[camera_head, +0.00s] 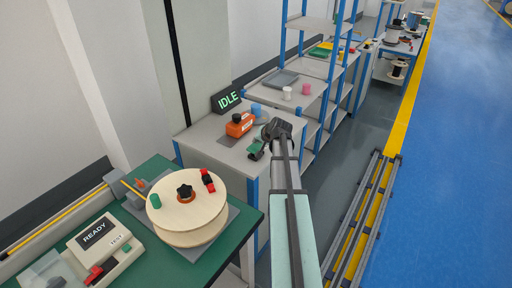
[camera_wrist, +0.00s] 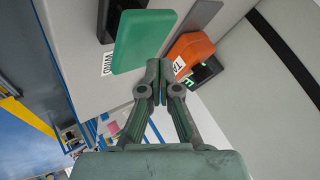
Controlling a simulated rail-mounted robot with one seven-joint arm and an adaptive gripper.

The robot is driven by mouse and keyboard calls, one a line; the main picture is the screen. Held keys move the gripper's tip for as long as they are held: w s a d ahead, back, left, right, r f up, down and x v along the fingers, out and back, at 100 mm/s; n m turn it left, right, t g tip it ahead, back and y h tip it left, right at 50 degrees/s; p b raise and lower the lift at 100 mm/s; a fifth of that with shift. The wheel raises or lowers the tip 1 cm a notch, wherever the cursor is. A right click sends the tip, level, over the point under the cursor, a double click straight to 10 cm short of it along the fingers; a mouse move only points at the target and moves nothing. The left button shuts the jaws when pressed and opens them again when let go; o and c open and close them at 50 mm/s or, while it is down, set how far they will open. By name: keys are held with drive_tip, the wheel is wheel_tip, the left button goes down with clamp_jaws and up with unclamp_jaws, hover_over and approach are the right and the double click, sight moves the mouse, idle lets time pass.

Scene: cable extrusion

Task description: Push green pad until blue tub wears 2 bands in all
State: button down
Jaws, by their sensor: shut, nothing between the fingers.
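The green pad (camera_wrist: 143,40) sits on a dark base beside a label reading WIND. It also shows in the head view (camera_head: 257,147), on the grey table (camera_head: 205,134). My gripper (camera_wrist: 158,72) is shut and empty, its fingertips at the pad's edge in the wrist view; I cannot tell whether they touch it. In the head view my gripper (camera_head: 272,134) is just right of the pad. A small blue tub (camera_head: 256,110) stands farther back on the table; any bands on it are too small to make out. It is not clearly visible in the wrist view.
An orange device (camera_head: 240,125) with a dark knob stands left of the pad, before a sign (camera_head: 227,100) reading IDLE. A green bench (camera_head: 158,168) nearer left holds a wooden spool (camera_head: 180,216) and a READY box (camera_head: 103,246). Blue-posted shelves (camera_head: 315,75) stand behind.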

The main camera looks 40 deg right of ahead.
sight(256, 146)
drive_tip(key=shift+f, duration=0.4)
drive_tip(key=shift+f+b, duration=1.25)
drive_tip(key=shift+f, duration=0.1)
idle(1.4)
drive_tip(key=shift+r, duration=0.1)
idle(0.3)
drive_tip(key=shift+r+p, duration=0.8)
drive_tip(key=shift+r, duration=0.9)
drive_tip(key=shift+r+p, duration=1.25)
drive_tip(key=shift+r, duration=1.25)
drive_tip(key=shift+a, duration=0.15)
